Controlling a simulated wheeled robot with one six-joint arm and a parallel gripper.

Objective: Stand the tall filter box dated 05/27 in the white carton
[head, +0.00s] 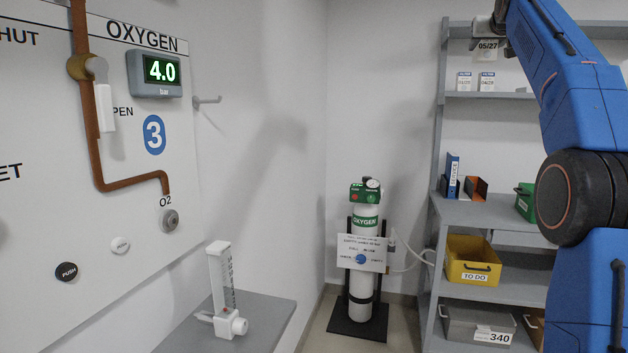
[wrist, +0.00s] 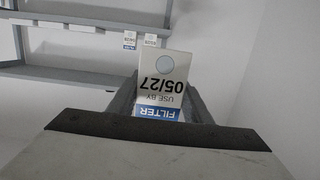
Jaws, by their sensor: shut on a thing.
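The tall filter box dated 05/27 (head: 487,48) hangs below my gripper (head: 488,28) in the head view, in front of the upper shelves. My gripper is shut on the box. In the wrist view the box (wrist: 164,82) shows upside down between the fingers, with its 05/27 date, a blue FILTER band and a round grey spot. I cannot make out a white carton for certain in either view.
Two smaller filter boxes (head: 464,82) (head: 487,82) stand on the upper shelf (head: 500,95). Below are a blue binder (head: 453,175), a green bin (head: 525,202), a yellow TO DO bin (head: 472,262) and a grey bin (head: 465,325). An oxygen cylinder (head: 364,250) stands left of the shelves.

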